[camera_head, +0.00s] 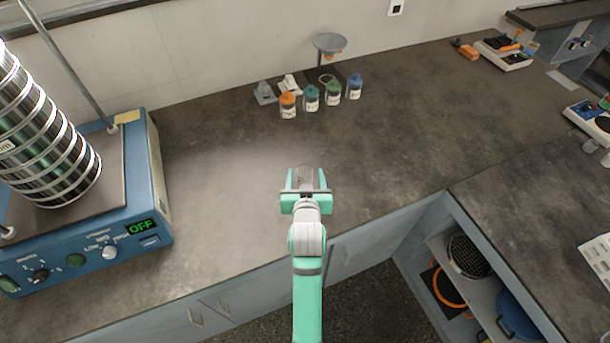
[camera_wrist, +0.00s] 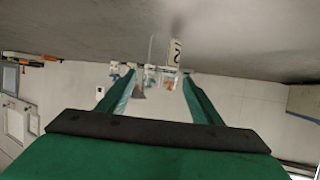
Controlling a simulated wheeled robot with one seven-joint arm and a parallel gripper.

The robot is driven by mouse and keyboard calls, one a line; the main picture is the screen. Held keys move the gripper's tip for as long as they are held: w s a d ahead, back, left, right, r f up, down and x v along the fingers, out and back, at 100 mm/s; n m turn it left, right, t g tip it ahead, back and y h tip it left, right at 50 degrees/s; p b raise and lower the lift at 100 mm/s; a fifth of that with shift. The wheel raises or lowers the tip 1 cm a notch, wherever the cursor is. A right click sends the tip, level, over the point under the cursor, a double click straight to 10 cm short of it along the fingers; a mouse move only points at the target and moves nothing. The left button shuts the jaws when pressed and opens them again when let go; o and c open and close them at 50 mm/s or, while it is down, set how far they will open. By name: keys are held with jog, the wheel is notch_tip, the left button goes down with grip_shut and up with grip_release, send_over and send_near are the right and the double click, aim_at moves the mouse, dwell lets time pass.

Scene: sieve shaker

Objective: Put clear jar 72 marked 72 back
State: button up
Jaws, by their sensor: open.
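The clear jar (camera_head: 305,173) is a faint see-through shape between the fingertips of my gripper (camera_head: 306,180), over the front part of the counter. The wrist view, which is upside down, shows a white label with a dark "2" (camera_wrist: 174,52) between the fingers; the rest of its mark cannot be read. My gripper (camera_wrist: 160,92) is open, with a green finger on either side of the jar. The jar's base is hard to make out.
Jars with orange (camera_head: 288,106), green and blue caps (camera_head: 355,86) stand in a row at the back, near a funnel on a stand (camera_head: 330,44). A blue sieve shaker reading OFF (camera_head: 110,230) fills the left. The counter between (camera_head: 220,150) is clear.

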aim_at(304, 165)
jog(key=shift+x, duration=4.3)
jog(key=shift+s, duration=0.15)
jog(key=c, duration=0.4)
jog(key=shift+a, duration=0.25)
jog(key=c, duration=0.9)
jog(key=shift+d+r, duration=0.1)
